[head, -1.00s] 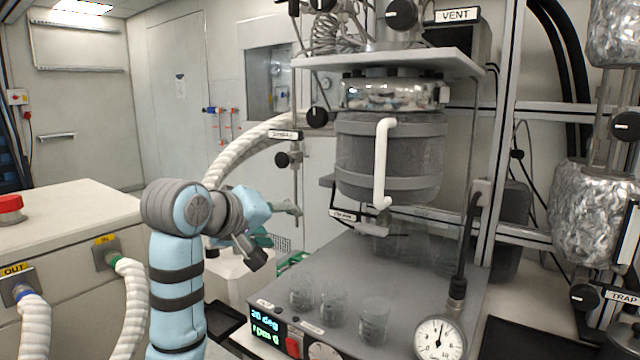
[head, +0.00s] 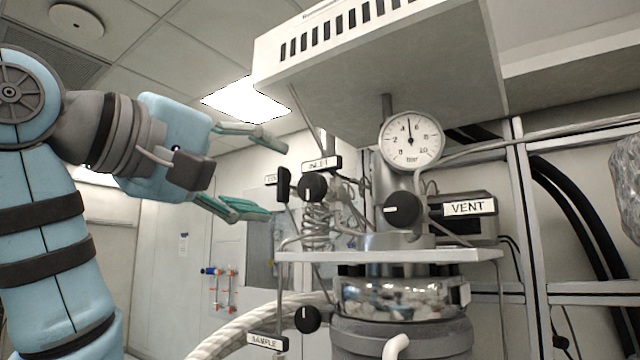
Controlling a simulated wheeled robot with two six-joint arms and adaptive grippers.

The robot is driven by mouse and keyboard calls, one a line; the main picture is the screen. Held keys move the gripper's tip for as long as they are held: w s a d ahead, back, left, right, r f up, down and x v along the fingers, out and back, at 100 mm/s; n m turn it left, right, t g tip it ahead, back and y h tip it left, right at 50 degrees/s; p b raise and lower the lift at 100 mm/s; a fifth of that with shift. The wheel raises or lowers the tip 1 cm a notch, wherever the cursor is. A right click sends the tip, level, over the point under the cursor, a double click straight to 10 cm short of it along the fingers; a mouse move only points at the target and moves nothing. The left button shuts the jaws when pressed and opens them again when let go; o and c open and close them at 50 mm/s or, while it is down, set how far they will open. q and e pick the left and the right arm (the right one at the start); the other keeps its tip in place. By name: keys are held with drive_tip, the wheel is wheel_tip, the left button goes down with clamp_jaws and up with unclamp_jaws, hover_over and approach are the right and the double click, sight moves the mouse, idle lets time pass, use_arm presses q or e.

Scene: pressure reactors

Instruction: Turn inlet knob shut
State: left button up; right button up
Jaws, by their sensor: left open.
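My left gripper (head: 270,178) is at the left of the knob, pointing right. Its two teal fingers are spread wide, one above and one below knob height, with nothing between them that I can tell is held. The fingers appear apart from the inlet knob. My right gripper is out of view.
A black handle (head: 284,184) stands just left of the inlet knob, close to my fingertips. The VENT knob (head: 403,209) and pressure gauge (head: 411,141) are to the right. The SAMPLE knob (head: 307,319) is below the shelf (head: 390,256). A white hood (head: 380,70) hangs above.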

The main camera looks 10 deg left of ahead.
sight(308, 186)
use_arm(q)
drive_tip(key=x, duration=0.2)
drive_tip(key=r+p+x, duration=0.1)
drive_tip(key=x, duration=0.2)
drive_tip(key=shift+d, duration=0.15)
drive_tip(key=x, duration=0.2)
drive_tip(key=p+x, duration=0.1)
drive_tip(key=x, duration=0.3)
drive_tip(key=shift+w+f, duration=0.15)
drive_tip(key=shift+f, duration=0.1)
drive_tip(key=shift+s+a, duration=0.25)
drive_tip(key=shift+s, duration=0.05)
drive_tip(key=shift+w, duration=0.15)
drive_tip(key=c, duration=1.2)
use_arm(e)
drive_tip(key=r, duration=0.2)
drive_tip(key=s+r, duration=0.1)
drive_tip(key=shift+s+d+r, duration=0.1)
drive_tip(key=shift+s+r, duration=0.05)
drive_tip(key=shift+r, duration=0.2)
